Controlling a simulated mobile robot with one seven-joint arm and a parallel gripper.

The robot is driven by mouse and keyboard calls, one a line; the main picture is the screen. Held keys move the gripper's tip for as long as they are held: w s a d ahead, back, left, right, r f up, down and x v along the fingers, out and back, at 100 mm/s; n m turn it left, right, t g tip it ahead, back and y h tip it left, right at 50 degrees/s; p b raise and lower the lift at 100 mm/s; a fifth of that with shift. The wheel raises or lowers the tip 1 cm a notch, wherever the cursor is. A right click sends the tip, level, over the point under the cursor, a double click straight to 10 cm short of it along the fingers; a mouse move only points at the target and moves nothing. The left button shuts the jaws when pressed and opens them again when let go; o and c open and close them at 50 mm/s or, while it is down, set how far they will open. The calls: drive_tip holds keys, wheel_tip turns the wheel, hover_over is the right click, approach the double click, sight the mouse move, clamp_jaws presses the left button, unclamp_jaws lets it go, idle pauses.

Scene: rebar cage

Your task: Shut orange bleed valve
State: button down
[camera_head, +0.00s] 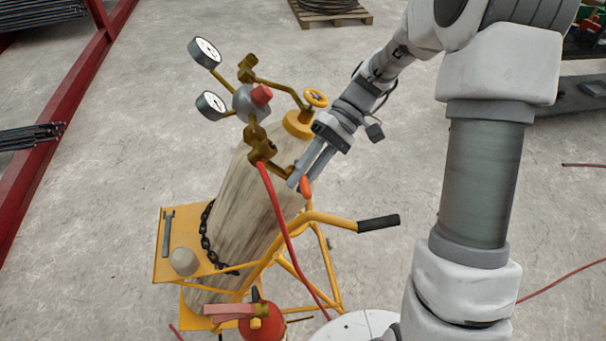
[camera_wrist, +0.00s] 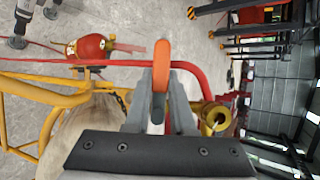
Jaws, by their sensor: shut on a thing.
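The orange bleed valve handle (camera_head: 306,187) is at the brass outlet fitting low on the regulator, near the cylinder's right side. In the wrist view the orange handle (camera_wrist: 161,66) stands up between the fingertips. My gripper (camera_head: 300,178) is shut on it, with a finger on either side in the wrist view (camera_wrist: 160,92). The valve body behind the handle is mostly hidden by my fingers. The brass regulator (camera_head: 252,100) with two gauges and a red knob (camera_head: 261,94) sits above and to the left of my gripper.
A tall cylinder (camera_head: 238,215) is chained on a yellow trolley (camera_head: 165,255) holding a wrench (camera_head: 167,232). A red hose (camera_head: 283,225) hangs from the regulator close to my gripper. The trolley's black handle (camera_head: 378,224) juts out below. A fire extinguisher (camera_head: 262,322) is at the front.

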drive_tip(key=c, duration=0.8)
unclamp_jaws()
drive_tip(key=shift+o, duration=0.2)
drive_tip(key=b+v, duration=0.1)
drive_tip(key=v, duration=1.6)
drive_tip(key=shift+b, duration=0.4)
drive_tip(key=shift+r, duration=0.2)
drive_tip(key=s+a+r+m+t+h+b, duration=0.25)
drive_tip(key=s+t+h, duration=0.25)
drive_tip(key=s, duration=0.5)
drive_tip(key=s+d+f+t+h, duration=0.1)
drive_tip(key=s+f+t, duration=0.1)
drive_tip(key=s+t, duration=0.2)
drive_tip(key=s+d+f+m+t+h, duration=0.1)
drive_tip(key=s+f+t+h, duration=0.1)
drive_tip(key=s+t, duration=0.2)
drive_tip(key=s, duration=0.3)
drive_tip(key=shift+d+f+b, duration=0.25)
drive_tip(key=shift+f+b, duration=0.05)
drive_tip(key=shift+f, duration=0.1)
